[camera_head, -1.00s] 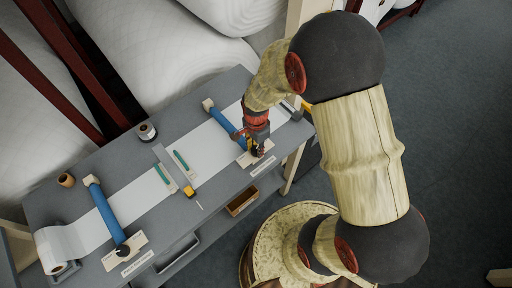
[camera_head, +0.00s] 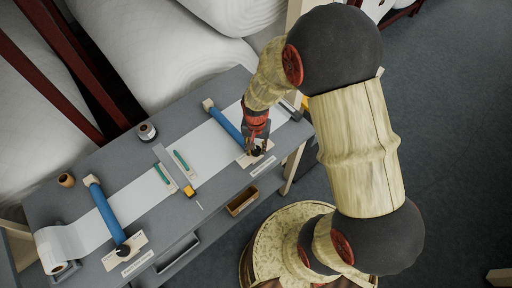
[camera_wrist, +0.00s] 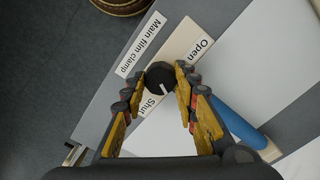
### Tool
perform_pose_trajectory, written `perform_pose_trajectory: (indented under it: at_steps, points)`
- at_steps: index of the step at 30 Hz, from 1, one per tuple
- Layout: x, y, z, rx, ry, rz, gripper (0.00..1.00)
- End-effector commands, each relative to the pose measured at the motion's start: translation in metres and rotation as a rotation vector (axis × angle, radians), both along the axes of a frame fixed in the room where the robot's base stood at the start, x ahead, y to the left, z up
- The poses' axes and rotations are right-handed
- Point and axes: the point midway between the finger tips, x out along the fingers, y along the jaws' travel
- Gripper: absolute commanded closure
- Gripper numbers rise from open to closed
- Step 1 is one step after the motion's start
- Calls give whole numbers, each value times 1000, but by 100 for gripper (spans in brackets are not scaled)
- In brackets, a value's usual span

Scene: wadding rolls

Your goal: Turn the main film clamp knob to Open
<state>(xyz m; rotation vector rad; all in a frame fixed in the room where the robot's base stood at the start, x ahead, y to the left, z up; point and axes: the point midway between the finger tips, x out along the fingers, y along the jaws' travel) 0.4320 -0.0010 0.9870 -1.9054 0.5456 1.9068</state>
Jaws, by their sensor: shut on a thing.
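The main film clamp knob (camera_wrist: 158,74) is round and black with a white pointer mark. In the wrist view the mark points down and slightly right, nearer the Shut label (camera_wrist: 150,106) than the Open label (camera_wrist: 200,48). The knob sits on a pale plate (camera_wrist: 178,42) beside a "Main film clamp" label (camera_wrist: 141,44). My gripper (camera_wrist: 159,75) is shut on the knob, one finger on each side. In the head view my gripper (camera_head: 256,146) reaches down to the bench's front edge, partly hiding the knob. The clamp's blue bar (camera_head: 227,126) runs up-left from it.
A second blue bar (camera_head: 107,212) with its own black knob (camera_head: 123,250) lies at the left. Green-handled tools (camera_head: 181,163), a yellow-ended straightedge (camera_head: 188,190) and a white film roll (camera_head: 55,250) are on the grey bench (camera_head: 110,160). Big wadding rolls (camera_head: 165,60) stand behind.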

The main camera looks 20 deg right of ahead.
Motion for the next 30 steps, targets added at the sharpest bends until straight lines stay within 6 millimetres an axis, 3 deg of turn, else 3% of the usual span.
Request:
perform_pose_trajectory:
  at_steps: [30]
  points:
    - [2, 0, 1, -1, -3, 965, 96]
